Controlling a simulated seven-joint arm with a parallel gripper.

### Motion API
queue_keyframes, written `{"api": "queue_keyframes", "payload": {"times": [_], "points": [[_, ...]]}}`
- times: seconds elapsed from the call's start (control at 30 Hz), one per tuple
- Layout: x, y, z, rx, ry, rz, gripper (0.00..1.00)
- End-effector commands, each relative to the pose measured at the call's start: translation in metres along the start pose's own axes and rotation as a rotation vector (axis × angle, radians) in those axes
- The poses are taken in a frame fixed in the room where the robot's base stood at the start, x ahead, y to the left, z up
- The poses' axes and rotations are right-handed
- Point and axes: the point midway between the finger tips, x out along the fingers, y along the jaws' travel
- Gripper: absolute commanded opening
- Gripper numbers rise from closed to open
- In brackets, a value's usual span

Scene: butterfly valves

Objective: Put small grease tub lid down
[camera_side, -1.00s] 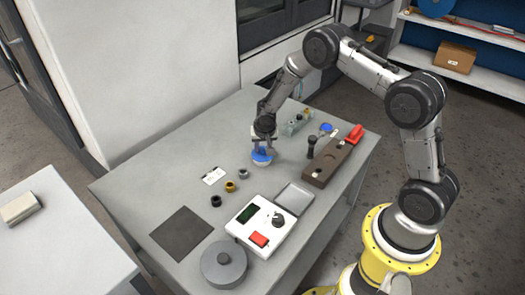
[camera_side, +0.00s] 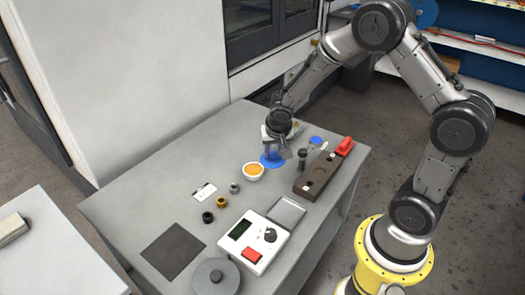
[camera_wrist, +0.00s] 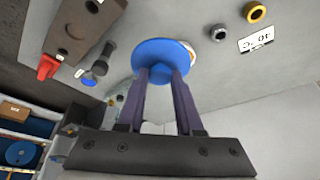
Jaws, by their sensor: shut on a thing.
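The blue, round grease tub lid (camera_side: 272,161) is at the fingertips of my gripper (camera_side: 280,152), beside the tub and low over the table or touching it; I cannot tell which. In the wrist view the lid (camera_wrist: 163,54) lies across the ends of the two fingers (camera_wrist: 163,78), which are shut on it. The small white tub (camera_side: 253,172) stands open on the table, to the left and nearer in the side view, with orange grease showing inside.
A brown block (camera_side: 314,177) with a red handle (camera_side: 345,146) and a dark upright tool (camera_side: 302,158) stand to the right. Nearer are several small rings, a label card (camera_side: 204,191), a shallow tray (camera_side: 287,212) and a white device (camera_side: 252,241).

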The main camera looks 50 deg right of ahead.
Motion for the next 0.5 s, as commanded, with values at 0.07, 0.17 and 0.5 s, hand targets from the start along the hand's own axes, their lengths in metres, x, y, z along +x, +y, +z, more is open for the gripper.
{"api": "queue_keyframes", "payload": {"times": [0.07,0.17,0.5], "points": [[-0.01,0.006,0.007,0.0,0.002,-0.002,0.0],[-0.018,0.012,0.015,0.0,0.001,-0.001,0.0],[-0.025,0.012,0.016,-0.08,0.011,-0.033,0.0]]}}
